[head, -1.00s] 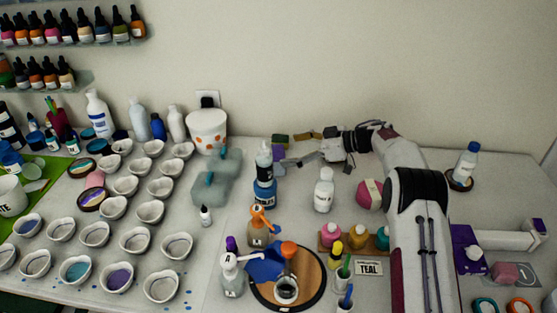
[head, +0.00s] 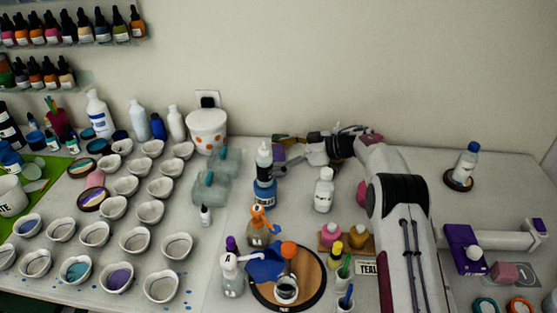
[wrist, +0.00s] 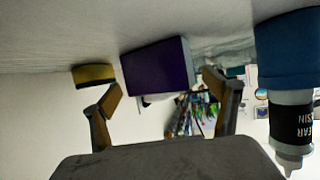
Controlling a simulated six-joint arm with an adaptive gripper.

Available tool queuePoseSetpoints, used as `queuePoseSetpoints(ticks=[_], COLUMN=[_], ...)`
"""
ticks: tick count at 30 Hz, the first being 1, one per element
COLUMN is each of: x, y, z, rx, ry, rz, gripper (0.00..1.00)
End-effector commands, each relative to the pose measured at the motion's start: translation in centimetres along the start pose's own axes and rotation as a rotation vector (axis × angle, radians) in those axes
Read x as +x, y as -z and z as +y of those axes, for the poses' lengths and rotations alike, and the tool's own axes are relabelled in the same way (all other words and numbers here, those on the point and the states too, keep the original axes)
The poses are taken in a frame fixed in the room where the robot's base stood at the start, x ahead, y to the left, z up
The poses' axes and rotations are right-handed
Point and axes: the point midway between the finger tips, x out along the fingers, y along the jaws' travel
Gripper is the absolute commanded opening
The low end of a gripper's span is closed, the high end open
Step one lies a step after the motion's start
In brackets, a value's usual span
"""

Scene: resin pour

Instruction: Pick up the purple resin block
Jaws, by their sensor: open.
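The purple resin block (head: 279,153) stands on the table near the back wall, just behind the clear resin bottle. In the wrist view the purple block (wrist: 158,68) lies ahead of my gripper (wrist: 164,92), between the lines of its two fingers. My gripper (head: 285,158) is open and empty, reaching in from the right at the block in the head view. The fingertips are close to the block; I cannot tell whether they touch it. The fingers partly cover the block's surroundings in the head view.
The clear resin bottle (head: 264,185) stands close in front of the block, and its blue body (wrist: 290,50) shows at the right of the wrist view. A yellowish block (wrist: 94,75) lies beside the purple one. A white bottle (head: 324,190) stands under my forearm's near side.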

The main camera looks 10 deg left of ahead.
Motion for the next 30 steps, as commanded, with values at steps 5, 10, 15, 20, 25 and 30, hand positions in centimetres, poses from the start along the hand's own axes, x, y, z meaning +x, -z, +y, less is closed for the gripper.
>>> queuePoseSetpoints(ticks=[5, 10, 15, 20, 25, 30], x=[0.0, 0.0, 0.0, -0.1, -0.5, -1.2], y=[0.0, 0.0, 0.1, 0.3, 1.2, 3.0], z=[0.0, 0.0, 0.0, 0.0, 0.0, 0.1], rx=[0.000, 0.000, -0.001, -0.001, -0.003, -0.004], ry=[0.000, 0.000, 0.000, 0.000, -0.001, -0.001], rz=[0.000, 0.000, 0.001, 0.001, 0.001, 0.002], gripper=[0.71, 0.39, 0.39, 0.39, 0.39, 0.39])
